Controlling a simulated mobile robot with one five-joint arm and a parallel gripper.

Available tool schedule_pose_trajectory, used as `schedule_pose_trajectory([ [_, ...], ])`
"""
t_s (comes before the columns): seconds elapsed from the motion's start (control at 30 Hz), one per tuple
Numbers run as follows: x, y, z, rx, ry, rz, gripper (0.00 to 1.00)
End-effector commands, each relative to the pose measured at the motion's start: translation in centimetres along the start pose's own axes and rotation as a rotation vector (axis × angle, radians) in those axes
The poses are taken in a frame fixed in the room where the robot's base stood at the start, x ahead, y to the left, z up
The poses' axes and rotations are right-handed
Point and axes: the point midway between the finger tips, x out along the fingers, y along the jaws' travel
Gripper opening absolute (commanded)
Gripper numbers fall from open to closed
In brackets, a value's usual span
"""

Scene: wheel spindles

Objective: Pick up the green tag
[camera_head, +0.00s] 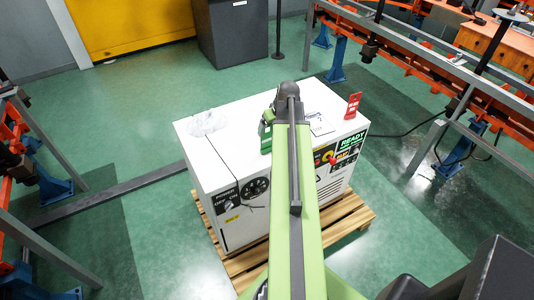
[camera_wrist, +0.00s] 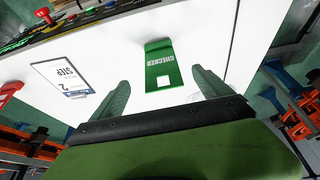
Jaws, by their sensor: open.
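The green tag (camera_wrist: 162,65), marked CHECKED and with a white square, is on the white top of the machine cabinet. In the head view the green tag (camera_head: 266,134) shows just left of my arm, partly hidden by it. My gripper (camera_wrist: 160,77) is open and empty. In the wrist view its two fingers stand apart on either side of the tag's lower part, with a gap on both sides. The height of the fingers above the tag is hard to tell.
A white STEP 2 card (camera_wrist: 65,77) lies left of the green tag. A red tag (camera_head: 353,106) stands near the right edge of the white cabinet (camera_head: 225,160). The cabinet rests on a wooden pallet (camera_head: 357,212). Metal rails (camera_head: 405,38) run along the right.

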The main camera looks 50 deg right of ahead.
Motion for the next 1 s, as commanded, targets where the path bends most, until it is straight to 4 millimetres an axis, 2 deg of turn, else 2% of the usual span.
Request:
schedule_pose_trajectory([
  [0.03,2.4,0.1,0.3,-0.001,0.000,0.000,0.89],
  [0.23,6.4,0.0,0.3,0.000,0.000,0.000,0.89],
  [0.53,7.2,0.0,0.2,0.001,0.000,0.000,0.89],
  [0.83,12.0,-0.1,0.6,0.000,0.000,0.001,0.89],
  [1.0,11.7,-0.1,0.4,0.001,0.000,0.001,0.89],
])
